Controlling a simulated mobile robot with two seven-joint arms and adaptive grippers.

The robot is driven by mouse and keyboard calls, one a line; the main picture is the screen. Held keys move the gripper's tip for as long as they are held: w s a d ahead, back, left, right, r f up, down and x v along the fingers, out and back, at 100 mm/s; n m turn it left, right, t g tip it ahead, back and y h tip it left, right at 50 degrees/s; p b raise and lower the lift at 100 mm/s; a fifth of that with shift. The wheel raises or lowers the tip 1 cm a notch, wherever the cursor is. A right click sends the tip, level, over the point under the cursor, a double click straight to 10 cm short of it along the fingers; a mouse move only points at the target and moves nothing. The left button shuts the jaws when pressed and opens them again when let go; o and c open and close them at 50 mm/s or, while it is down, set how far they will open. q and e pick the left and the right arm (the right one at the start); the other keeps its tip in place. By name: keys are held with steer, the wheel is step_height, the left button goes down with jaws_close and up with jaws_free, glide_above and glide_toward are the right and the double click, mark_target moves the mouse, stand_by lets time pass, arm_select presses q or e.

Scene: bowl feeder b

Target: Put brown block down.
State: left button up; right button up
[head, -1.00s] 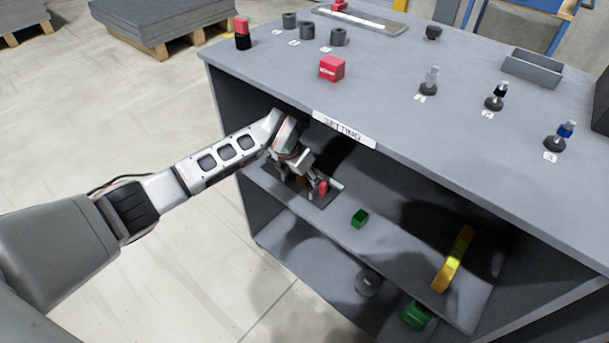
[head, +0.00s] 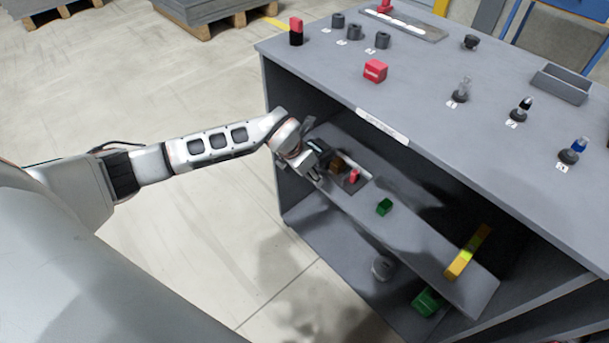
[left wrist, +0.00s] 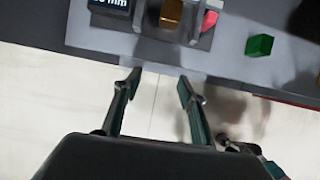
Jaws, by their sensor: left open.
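The brown block (head: 337,164) stands on a small dark tray (head: 350,183) on the middle shelf, beside a small red piece (head: 354,175). In the left wrist view the brown block (left wrist: 171,14) is at the top, between a dark block with white lettering (left wrist: 110,8) and the red piece (left wrist: 209,20). My left gripper (head: 316,179) is at the shelf's front edge, left of the brown block. In the left wrist view its fingers (left wrist: 158,82) are spread and empty, apart from the block. My right gripper is in neither view.
A green block (head: 384,207) and a yellow bar (head: 467,252) lie farther right on the shelf (head: 415,235). Open floor lies in front of the shelf.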

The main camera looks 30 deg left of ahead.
arm_select(q)
steer(key=s+d+n+g+h, duration=0.1)
steer(key=s+d+h, duration=0.3)
steer(key=s+d, duration=0.45)
steer(key=s+d+g+h, duration=0.1)
steer(key=s+d+h, duration=0.35)
steer(key=d, duration=0.75)
steer(key=s+d+r+n+t+h, duration=0.2)
steer(key=d+r+n+t+h, duration=0.1)
steer(key=r+n, duration=0.25)
steer(key=s+d+r+n+t+h, duration=0.3)
steer(key=r+n, duration=0.1)
steer(key=r, duration=0.2)
steer(key=a+f+n+t+y, duration=0.2)
steer(key=a+n+t+y, duration=0.55)
steer(key=a+n, duration=0.55)
steer(key=s+a+f+n+g+y, duration=0.5)
steer(key=s+a+f+n, duration=0.2)
steer(key=s+f+n, duration=0.4)
steer(key=shift+s+f+y, duration=0.4)
steer(key=shift+s+f, duration=0.1)
steer(key=shift+s, duration=0.3)
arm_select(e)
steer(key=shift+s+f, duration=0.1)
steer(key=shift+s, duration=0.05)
